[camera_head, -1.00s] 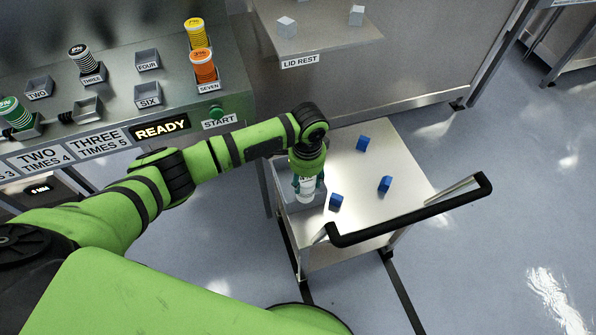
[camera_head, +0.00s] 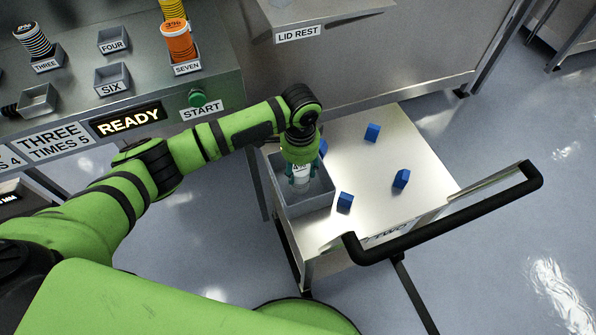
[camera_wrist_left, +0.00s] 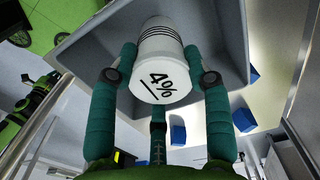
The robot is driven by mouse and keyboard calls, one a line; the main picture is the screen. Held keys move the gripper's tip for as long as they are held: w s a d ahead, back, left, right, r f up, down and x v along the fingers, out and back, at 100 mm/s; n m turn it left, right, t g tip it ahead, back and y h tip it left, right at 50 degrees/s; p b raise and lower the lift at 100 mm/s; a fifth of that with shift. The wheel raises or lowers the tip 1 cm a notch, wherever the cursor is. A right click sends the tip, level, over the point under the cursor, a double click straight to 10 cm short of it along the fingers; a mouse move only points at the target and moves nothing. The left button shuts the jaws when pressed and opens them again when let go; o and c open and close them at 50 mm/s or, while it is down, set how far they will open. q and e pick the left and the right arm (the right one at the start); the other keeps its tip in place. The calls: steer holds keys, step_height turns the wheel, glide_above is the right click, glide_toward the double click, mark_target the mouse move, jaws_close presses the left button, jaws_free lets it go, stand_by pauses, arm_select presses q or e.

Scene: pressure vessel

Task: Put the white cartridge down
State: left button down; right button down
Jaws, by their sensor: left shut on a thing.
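The white cartridge (camera_wrist_left: 160,62), marked 4% with dark bands, is held between the teal fingers of my left gripper (camera_wrist_left: 160,78). In the head view the cartridge (camera_head: 301,172) shows just below my left gripper (camera_head: 300,178), over the grey open bin (camera_head: 308,203) on the cart. In the left wrist view the bin's wall (camera_wrist_left: 228,35) lies behind and around the cartridge. I cannot tell whether the cartridge touches the bin floor. My right gripper is not in view.
The steel cart (camera_head: 375,150) bears several blue blocks, including one (camera_head: 372,132) at the back and one (camera_head: 401,178) at the right. A black handle (camera_head: 450,218) runs along its near right side. The console (camera_head: 150,85) stands left, with an orange-banded cartridge (camera_head: 179,42) in slot seven.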

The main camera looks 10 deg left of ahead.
arm_select(q)
steer(key=shift+d+r, duration=0.1)
steer(key=shift+r, duration=0.1)
steer(key=shift+f, duration=0.25)
steer(key=c, duration=0.6)
jaws_free()
steer(key=shift+o, duration=0.2)
steer(key=shift+r, duration=0.1)
step_height(320, 180, up, 12)
steer(key=shift+p, duration=0.4)
steer(key=shift+r, duration=0.1)
